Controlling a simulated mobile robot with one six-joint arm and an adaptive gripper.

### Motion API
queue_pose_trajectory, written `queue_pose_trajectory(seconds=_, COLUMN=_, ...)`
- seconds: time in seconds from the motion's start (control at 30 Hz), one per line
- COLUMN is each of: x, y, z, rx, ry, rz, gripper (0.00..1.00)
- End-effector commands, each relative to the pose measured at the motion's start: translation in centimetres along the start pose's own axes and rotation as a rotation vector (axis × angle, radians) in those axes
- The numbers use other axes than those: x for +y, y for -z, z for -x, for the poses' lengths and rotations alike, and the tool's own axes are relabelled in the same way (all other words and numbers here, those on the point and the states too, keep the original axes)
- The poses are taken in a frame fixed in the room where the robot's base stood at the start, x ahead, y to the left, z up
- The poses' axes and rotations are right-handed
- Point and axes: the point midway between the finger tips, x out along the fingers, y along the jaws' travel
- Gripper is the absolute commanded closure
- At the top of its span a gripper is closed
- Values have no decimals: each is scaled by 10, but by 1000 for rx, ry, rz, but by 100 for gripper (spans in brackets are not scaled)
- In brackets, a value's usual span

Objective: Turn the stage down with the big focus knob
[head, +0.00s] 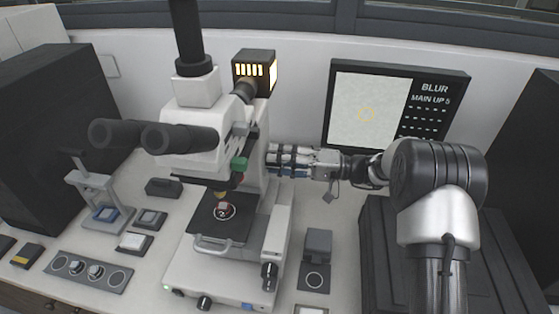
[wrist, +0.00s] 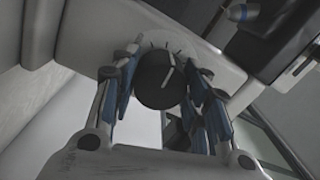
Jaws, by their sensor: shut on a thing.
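The microscope (head: 207,148) stands on the bench, with its dark stage (head: 215,228) below the objectives. A small sample lies in a ring on the stage. My gripper (head: 277,159) reaches in from the right to the side of the microscope body. In the wrist view, the big focus knob (wrist: 160,80) is a dark round knob with a white index line, in front of a pale dial with tick marks. My gripper (wrist: 161,76) has its blue-padded fingers on both sides of this knob, shut on it. In the head view I cannot make out the knob at the gripper.
A monitor (head: 396,106) behind the arm reads "BLUR" and "MAIN UP 5". A small press stand (head: 95,193) and a control panel with knobs (head: 90,271) are at left. A grey block (head: 318,243) stands right of the microscope base. Dark boxes flank the bench.

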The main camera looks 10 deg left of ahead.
Motion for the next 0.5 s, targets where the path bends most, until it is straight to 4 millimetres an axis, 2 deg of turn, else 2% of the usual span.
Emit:
queue_pose_trajectory(seconds=0.2, x=0, y=0, z=0, rx=-3, ry=-3, rz=119, gripper=82)
queue_pose_trajectory(seconds=0.5, x=0, y=0, z=0, rx=-4, ry=-4, rz=194, gripper=82)
